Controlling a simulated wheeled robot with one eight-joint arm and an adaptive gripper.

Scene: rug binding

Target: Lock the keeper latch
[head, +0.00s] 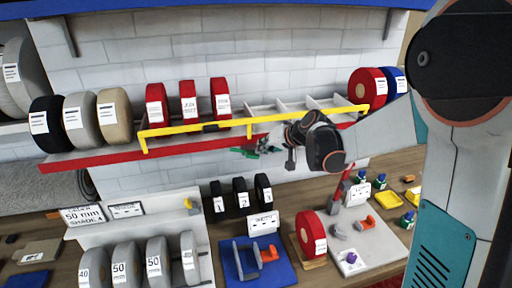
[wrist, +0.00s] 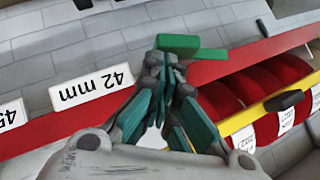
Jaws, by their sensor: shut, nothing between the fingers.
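A yellow keeper bar (head: 185,128) runs along the front of the red shelf, before the reels. It also shows in the wrist view (wrist: 245,117). A black piece (head: 210,127) sits on the bar, also seen in the wrist view (wrist: 285,101). A green block (wrist: 179,43) lies just past my fingertips, by the red shelf edge. I cannot tell which of these two pieces is the latch. My gripper (wrist: 168,66) is shut and empty, its tips close to the green block; contact is unclear. In the head view my gripper (head: 246,151) is small, below the bar.
Red reels (head: 188,101) stand behind the bar, with empty grey dividers to their right. The red shelf (head: 100,157) juts out below. Black numbered reels (head: 240,197) and a blue mat (head: 282,270) are on the bench below. A white label (wrist: 92,86) is near my fingers.

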